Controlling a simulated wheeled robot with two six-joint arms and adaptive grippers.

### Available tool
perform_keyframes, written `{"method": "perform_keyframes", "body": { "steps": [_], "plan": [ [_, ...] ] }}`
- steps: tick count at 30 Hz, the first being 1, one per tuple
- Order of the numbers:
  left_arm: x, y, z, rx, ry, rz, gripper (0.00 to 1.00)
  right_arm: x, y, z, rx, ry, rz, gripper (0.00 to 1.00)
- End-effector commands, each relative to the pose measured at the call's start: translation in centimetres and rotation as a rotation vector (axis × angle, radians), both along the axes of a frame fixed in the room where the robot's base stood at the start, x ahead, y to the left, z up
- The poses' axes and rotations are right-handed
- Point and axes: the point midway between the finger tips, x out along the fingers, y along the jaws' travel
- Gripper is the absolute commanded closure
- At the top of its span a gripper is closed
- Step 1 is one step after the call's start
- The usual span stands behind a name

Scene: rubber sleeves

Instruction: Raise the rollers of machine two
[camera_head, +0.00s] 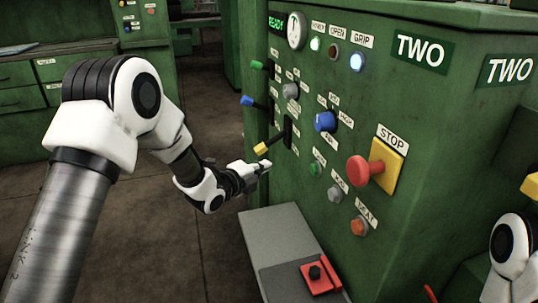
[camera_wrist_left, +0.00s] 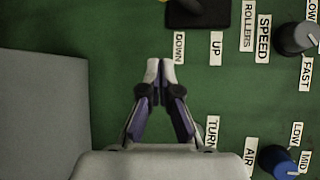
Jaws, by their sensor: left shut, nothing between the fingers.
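Machine two (camera_head: 410,110) is a green cabinet with TWO signs. Its front carries a green-handled lever (camera_head: 257,65), a blue-handled lever (camera_head: 247,100) and a yellow-handled lever (camera_head: 262,149). Their labels are too small to read in the head view. In the left wrist view, a ROLLERS label (camera_wrist_left: 248,25) with DOWN and UP labels (camera_wrist_left: 216,48) sits beside a dark lever plate (camera_wrist_left: 198,12), cut off at the top edge. My left gripper (camera_head: 264,166) is shut and empty, just below the yellow handle; its fingertips (camera_wrist_left: 160,70) show before the panel, near DOWN.
A red STOP button (camera_head: 358,169) on a yellow plate juts out to the right. A grey knob (camera_head: 290,91) and a blue knob (camera_head: 325,121) are close by. A grey ledge (camera_head: 275,238) with a red-based control (camera_head: 317,277) lies below. READY is lit green.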

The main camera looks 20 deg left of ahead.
Motion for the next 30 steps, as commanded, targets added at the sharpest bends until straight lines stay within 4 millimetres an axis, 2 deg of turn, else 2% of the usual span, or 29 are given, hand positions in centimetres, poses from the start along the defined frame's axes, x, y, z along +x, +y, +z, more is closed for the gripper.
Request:
{"method": "perform_keyframes", "body": {
  "steps": [13,15,19,30],
  "plan": [
    [8.6,-3.1,-2.1,0.001,-0.002,-0.002,1.00,0.0,0.0,-1.8,0.000,0.000,0.000,1.00],
    [8.3,-1.2,-1.5,-0.004,0.000,0.005,1.00,0.0,0.0,-1.9,0.000,0.000,0.000,1.00],
    [8.3,0.4,-1.2,-0.002,-0.001,0.002,1.00,0.0,0.0,-2.1,0.000,0.000,0.000,1.00],
    [8.3,1.0,-1.0,-0.001,0.000,0.000,1.00,0.0,0.0,-2.1,0.000,0.000,0.000,1.00]
  ]
}}
